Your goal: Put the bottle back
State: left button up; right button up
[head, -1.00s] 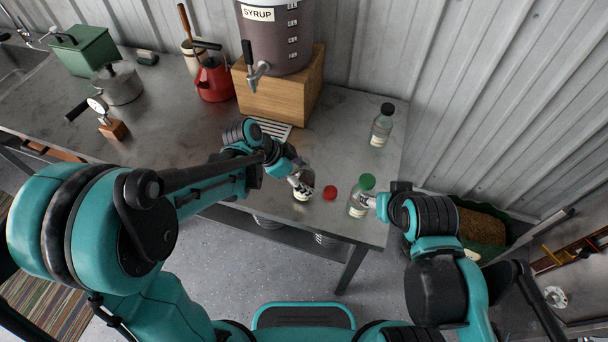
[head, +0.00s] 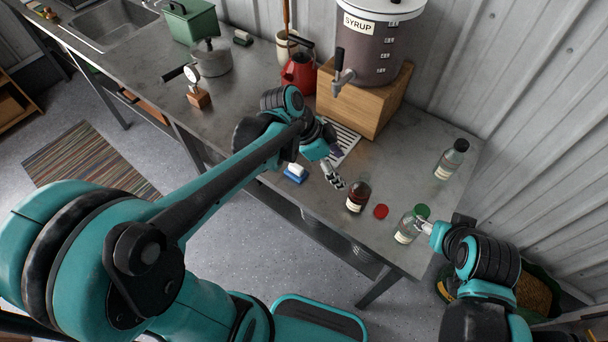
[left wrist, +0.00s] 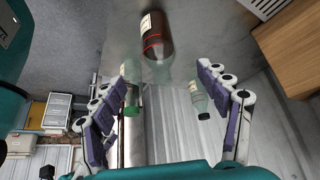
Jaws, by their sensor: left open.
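A brown bottle (head: 358,196) with a pale label stands on the metal counter near its front edge, and its dark body shows at the top of the left wrist view (left wrist: 157,38). A red cap (head: 381,211) lies just right of it. My left gripper (head: 335,180) is open and empty, just left of the brown bottle; its spread fingers show in the left wrist view (left wrist: 165,68). A clear bottle with a green cap (head: 406,230) stands near the counter's right end. My right gripper (head: 424,227) is against its side; its closure is unclear.
A clear bottle with a dark cap (head: 450,162) stands farther back. A syrup dispenser (head: 380,45) sits on a wooden block (head: 360,103) with a drip grate (head: 343,143) before it. A blue-and-white item (head: 295,173) lies near the front edge. A red kettle (head: 299,73) stands behind.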

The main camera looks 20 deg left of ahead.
pick_arm(q)
jog(key=s+a+r+n+t+y, duration=0.2)
jog(key=s+a+n+t+y, duration=0.3)
jog(key=s+a+n, duration=0.5)
jog(key=a+n, duration=0.1)
jog(key=n, duration=0.3)
jog(key=shift+y, duration=0.4)
notch_tip(320, 180, down, 8)
jog(key=b, duration=0.8)
